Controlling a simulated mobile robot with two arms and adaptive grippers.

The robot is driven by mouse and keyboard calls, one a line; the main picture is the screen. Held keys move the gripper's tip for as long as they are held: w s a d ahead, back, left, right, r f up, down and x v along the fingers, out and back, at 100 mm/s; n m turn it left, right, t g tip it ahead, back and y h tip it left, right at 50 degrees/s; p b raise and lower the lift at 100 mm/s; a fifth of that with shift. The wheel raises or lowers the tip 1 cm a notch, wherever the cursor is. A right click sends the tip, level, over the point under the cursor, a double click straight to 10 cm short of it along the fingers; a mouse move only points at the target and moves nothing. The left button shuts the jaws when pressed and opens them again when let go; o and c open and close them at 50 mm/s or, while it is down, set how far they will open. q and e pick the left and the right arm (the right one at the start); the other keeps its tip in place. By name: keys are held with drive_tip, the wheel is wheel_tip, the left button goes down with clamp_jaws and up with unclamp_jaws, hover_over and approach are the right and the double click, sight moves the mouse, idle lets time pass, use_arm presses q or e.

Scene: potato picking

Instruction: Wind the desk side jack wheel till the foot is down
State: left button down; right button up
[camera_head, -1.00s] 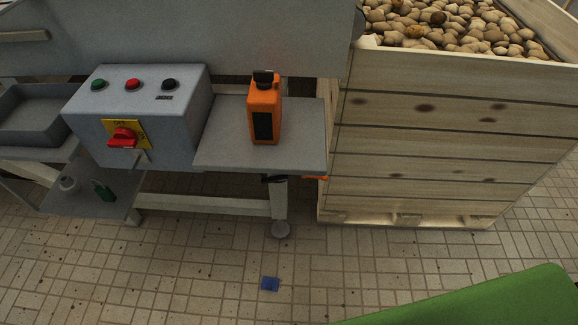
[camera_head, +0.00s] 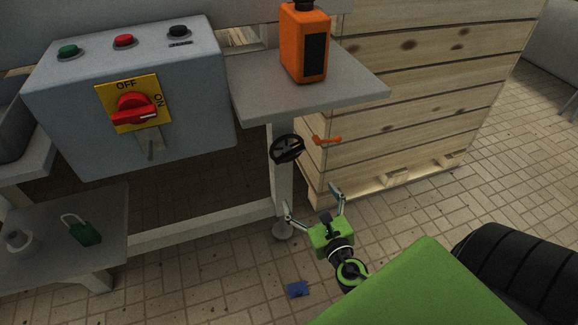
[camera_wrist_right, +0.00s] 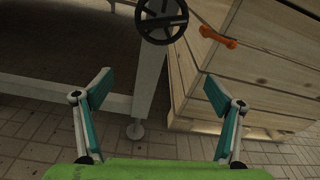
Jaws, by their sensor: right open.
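The black spoked jack wheel (camera_head: 287,149) is on the leg (camera_head: 283,190) under the desk's right end. It also shows at the top of the right wrist view (camera_wrist_right: 162,20). The round foot (camera_head: 283,231) is at the bottom of that leg, close to the floor; I cannot tell whether it touches. In the right wrist view the foot (camera_wrist_right: 135,130) shows between my fingers. My right gripper (camera_head: 312,200) is open and empty, below and to the right of the wheel, apart from it. My left gripper is not in view.
An orange handle (camera_head: 327,140) sticks out just right of the wheel, near the wooden crate (camera_head: 420,90). An orange device (camera_head: 304,45) stands on the desk shelf (camera_head: 350,92). A grey switch box (camera_head: 70,125) is at left. A blue piece (camera_head: 298,289) lies on the floor.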

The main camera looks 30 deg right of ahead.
sight(290, 156)
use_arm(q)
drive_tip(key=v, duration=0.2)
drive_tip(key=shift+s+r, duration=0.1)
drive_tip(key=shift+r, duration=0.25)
use_arm(e)
drive_tip(key=w+r+n, duration=0.1)
drive_tip(key=w, duration=0.3)
drive_tip(key=w+d+r+t, duration=0.1)
drive_tip(key=w, duration=0.4)
drive_tip(key=w+d+r+n, duration=0.1)
drive_tip(key=w+r, duration=0.1)
drive_tip(key=w, duration=0.3)
drive_tip(key=shift+d+r+n, duration=0.1)
drive_tip(key=shift+d+n, duration=0.15)
drive_tip(key=shift+n, duration=0.05)
drive_tip(key=c, duration=0.8)
